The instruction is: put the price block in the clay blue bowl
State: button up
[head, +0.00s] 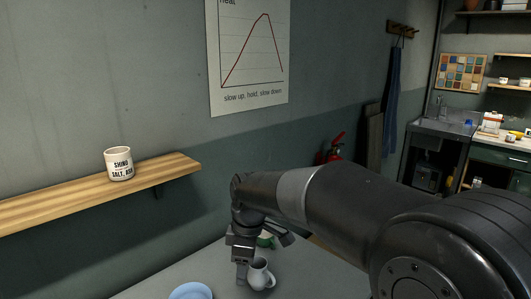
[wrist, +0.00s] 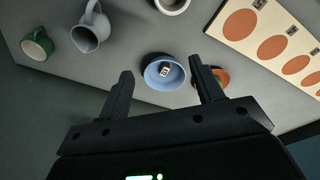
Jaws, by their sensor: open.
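The clay blue bowl (wrist: 150,79) sits on the grey table in the wrist view, between and beyond my fingertips. A small white block with dark marks, apparently the price block (wrist: 165,69), lies inside the bowl. My gripper (wrist: 161,67) is open, with one finger on each side of the bowl in the picture and nothing held between them. In the head view my gripper (head: 243,264) points down beside the grey pitcher. A light blue round dish (head: 190,291), likely the same bowl, is cut by the bottom edge; its inside is not clearly seen there.
A grey pitcher (wrist: 90,28) and a green cup (wrist: 37,45) stand left in the wrist view. An orange-brown dish (wrist: 221,77) is partly behind the right finger. A pale cup (wrist: 172,4) and a board with orange discs (wrist: 270,35) lie beyond. A wall shelf (head: 80,194) holds a labelled jar (head: 119,164).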

jog(key=s+d+r+m+t, duration=0.1)
jog(key=s+d+m+t, duration=0.1)
jog(key=s+d+m, duration=0.6)
jog(key=s+d+r+m+t+h, duration=0.1)
jog(key=s+d+r+m+t, duration=0.1)
jog(key=s+d+m, duration=0.7)
jog(key=s+d, duration=0.3)
jog(key=shift+s+r+t, duration=0.15)
jog(key=shift+r+t, duration=0.15)
jog(key=shift+t, duration=0.1)
